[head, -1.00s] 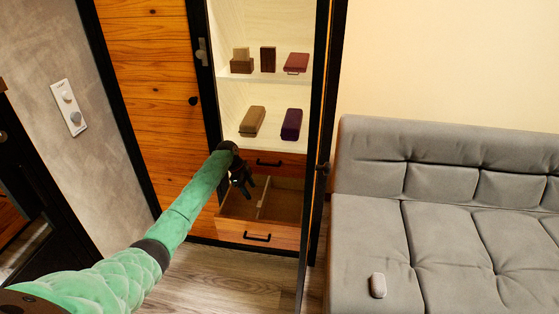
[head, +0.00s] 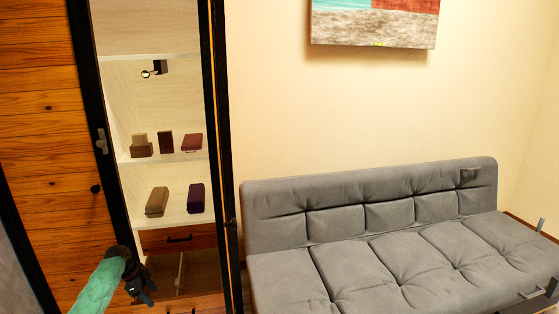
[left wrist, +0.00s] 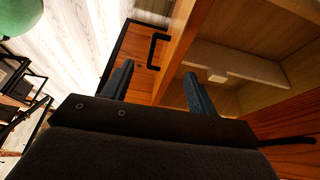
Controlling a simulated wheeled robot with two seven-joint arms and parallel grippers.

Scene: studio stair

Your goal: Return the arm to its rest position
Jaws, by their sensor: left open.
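My left gripper (head: 145,290) is dark, with its green arm coming in at the lower left of the head view. It is open and empty, in front of the cabinet's open drawer (head: 205,270). In the left wrist view the two fingers of the left gripper (left wrist: 157,80) stand apart with nothing between them. The drawer's black handle (left wrist: 152,50) and wooden front show just beyond them. The drawer interior (left wrist: 255,45) has a divider and a small pale block (left wrist: 217,75). My right gripper is not in view.
The cabinet's upper shelf (head: 150,155) holds several brown and red boxes and cases. Its lower shelf holds a tan case (head: 157,201) and a purple case (head: 196,198). A closed drawer (head: 160,242) sits below. A grey sofa (head: 370,230) stands on the right.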

